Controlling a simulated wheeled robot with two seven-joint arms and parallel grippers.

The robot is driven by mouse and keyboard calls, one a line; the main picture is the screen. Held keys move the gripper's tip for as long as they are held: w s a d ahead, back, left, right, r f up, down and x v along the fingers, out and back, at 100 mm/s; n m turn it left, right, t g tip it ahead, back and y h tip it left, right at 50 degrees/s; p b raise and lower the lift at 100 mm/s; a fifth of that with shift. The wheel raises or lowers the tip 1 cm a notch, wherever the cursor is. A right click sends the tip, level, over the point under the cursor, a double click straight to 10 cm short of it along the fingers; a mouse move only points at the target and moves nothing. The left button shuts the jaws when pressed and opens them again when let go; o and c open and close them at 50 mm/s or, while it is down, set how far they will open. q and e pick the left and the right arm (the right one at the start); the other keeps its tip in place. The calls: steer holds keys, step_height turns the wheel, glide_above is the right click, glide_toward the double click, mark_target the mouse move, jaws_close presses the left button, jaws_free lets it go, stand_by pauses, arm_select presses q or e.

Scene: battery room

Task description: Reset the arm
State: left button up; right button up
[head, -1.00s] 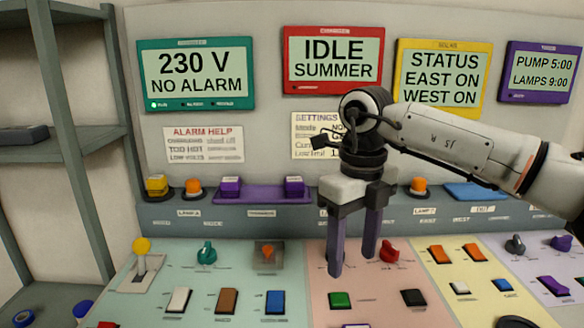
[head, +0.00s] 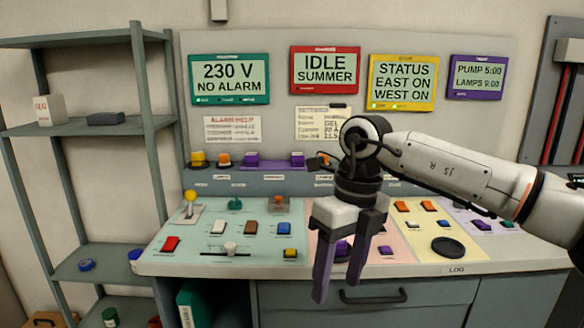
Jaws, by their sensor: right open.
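My right arm comes in from the right, and its gripper (head: 338,278) hangs fingers down in front of the control desk (head: 215,262). Its two purple fingers are apart with nothing between them. The gripper covers part of the pink panel section and the desk's front edge. My left gripper is not in view.
Four wall screens stand behind the desk; the red-framed one (head: 325,70) reads IDLE SUMMER. Buttons, knobs and a yellow-topped lever (head: 190,198) cover the desk. A grey shelf rack (head: 160,190) stands at left. A drawer handle (head: 373,296) is below the desk top.

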steer(key=s+a+f+g+y, duration=0.25)
steer(key=s+a+y, duration=0.2)
steer(key=a, duration=0.35)
steer(key=s+a+f+g+y, duration=0.2)
steer(key=s+a+f+y, duration=0.25)
steer(key=a, duration=0.45)
steer(key=s+a+r+m+y, duration=0.35)
steer(key=a+r+y, duration=0.2)
steer(key=y, duration=0.25)
steer(key=w+d+f+m+t+y, duration=0.1)
steer(key=w+d+m+t, duration=0.15)
steer(key=m+t, duration=0.45)
steer(key=w+d+m+t+y, duration=0.1)
steer(key=w+m+t+y, duration=0.1)
steer(key=w+m+t, duration=0.35)
steer(key=w+d+f+m+t+h, duration=0.1)
steer(key=d+f+m+t+h, duration=0.95)
steer(key=m, duration=0.55)
steer(key=s+d+f+m+g+h, duration=0.4)
steer(key=s+d+f, duration=0.4)
steer(key=f, duration=0.5)
steer(key=s+d+f+m+g+h, duration=0.4)
steer(key=s+d+f, duration=0.5)
steer(key=s+f, duration=0.3)
steer(key=shift+d+f+m+g, duration=0.25)
steer(key=shift+f+m+g, duration=0.4)
steer(key=shift+f, duration=0.2)
